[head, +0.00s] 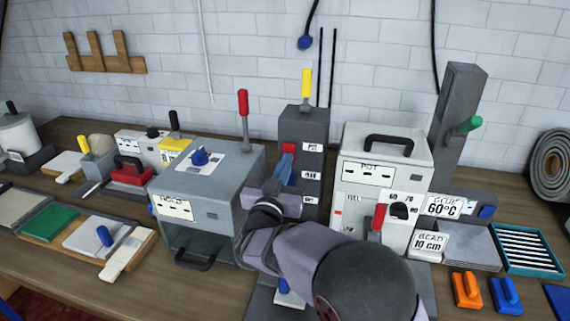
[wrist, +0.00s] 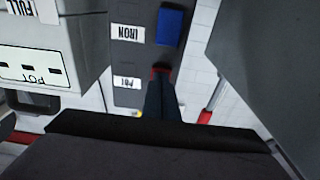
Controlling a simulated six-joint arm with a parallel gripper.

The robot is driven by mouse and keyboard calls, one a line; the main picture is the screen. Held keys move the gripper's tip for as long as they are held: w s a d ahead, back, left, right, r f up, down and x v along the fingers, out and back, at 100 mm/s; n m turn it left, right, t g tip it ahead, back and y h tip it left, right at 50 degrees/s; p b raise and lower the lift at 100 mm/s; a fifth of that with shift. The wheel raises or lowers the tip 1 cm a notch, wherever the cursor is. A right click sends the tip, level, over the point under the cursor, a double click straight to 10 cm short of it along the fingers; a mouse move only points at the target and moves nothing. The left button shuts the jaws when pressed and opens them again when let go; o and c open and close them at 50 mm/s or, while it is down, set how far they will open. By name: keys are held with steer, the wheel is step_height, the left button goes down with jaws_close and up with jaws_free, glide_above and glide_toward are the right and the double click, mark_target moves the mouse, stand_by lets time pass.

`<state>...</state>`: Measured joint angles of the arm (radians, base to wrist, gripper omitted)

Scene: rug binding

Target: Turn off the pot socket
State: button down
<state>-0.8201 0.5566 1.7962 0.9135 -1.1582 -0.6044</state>
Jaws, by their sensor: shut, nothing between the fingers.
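The socket tower (head: 301,125) is a dark grey column behind the middle of the bench, with labels down its front. The pot socket's red switch (head: 289,148) sits beside the POT label (head: 312,147). The red switch (wrist: 160,71) also shows in the wrist view, partly hidden behind my fingertips. A blue switch (wrist: 170,27) sits beside the IRON label (wrist: 127,32). My gripper (head: 289,157) is shut and empty, its tips at the red switch's lower part. I cannot tell whether they touch, nor which way the switch is tilted.
The white pot (head: 418,170), with a black handle on top, stands close to the tower's right. A grey box (head: 225,215) with a red-gripped lever (head: 243,103) stands close on its left. A yellow-gripped lever (head: 306,83) rises from the tower. Side room is narrow.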

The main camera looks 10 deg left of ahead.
steer(key=shift+r, duration=0.4)
steer(key=s+f+b, duration=0.2)
steer(key=s+b, duration=0.1)
steer(key=s, duration=1.1)
steer(key=shift+f, duration=0.2)
